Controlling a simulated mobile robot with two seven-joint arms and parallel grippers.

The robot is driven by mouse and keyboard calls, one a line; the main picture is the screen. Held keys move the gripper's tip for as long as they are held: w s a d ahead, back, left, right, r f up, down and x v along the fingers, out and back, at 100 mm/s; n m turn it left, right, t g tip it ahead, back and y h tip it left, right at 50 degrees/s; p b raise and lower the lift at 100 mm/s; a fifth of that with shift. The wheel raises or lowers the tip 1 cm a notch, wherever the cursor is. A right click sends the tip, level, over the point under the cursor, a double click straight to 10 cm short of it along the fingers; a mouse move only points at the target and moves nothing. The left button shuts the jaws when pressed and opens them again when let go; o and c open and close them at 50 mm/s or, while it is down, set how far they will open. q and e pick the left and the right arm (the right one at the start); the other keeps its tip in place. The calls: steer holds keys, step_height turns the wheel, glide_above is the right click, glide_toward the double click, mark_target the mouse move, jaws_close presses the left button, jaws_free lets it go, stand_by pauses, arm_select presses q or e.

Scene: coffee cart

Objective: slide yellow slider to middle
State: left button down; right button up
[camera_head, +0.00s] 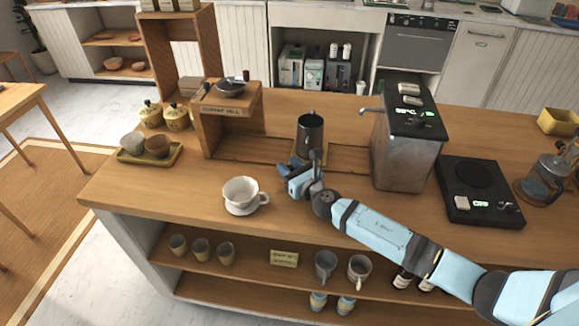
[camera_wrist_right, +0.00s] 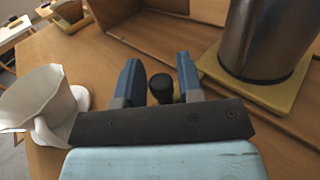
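The yellow slider (camera_wrist_right: 270,100) is a flat yellow plate under a grey metal canister (camera_head: 310,135), at the wooden track behind the front of the counter. The canister also shows at the upper right of the right wrist view (camera_wrist_right: 263,38). My right gripper (camera_head: 290,172) is just in front of the canister, low over the counter. In the right wrist view its blue fingers (camera_wrist_right: 158,78) are apart, with a dark round knob (camera_wrist_right: 161,84) between them. I see small gaps beside the knob; its link to the slider is hidden. My left gripper is not in view.
A white cup on a saucer (camera_head: 241,193) stands close left of my right gripper. A wooden stand (camera_head: 212,130) is at the track's left end, and a metal machine (camera_head: 405,150) stands at the right. The front counter edge is near.

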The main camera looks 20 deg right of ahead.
jaws_close()
steer(key=shift+w+a+r, duration=0.1)
steer(key=shift+w+a, duration=0.45)
steer(key=shift+a, duration=0.3)
steer(key=shift+w+a, duration=0.5)
steer(key=shift+a, duration=0.35)
steer(key=shift+w+a, duration=0.2)
steer(key=shift+a, duration=0.1)
steer(key=shift+o, duration=1.7)
jaws_free()
steer(key=shift+s+d, duration=0.1)
steer(key=v, duration=1.3)
steer(key=shift+s+d, duration=0.1)
steer(key=shift+s, duration=0.25)
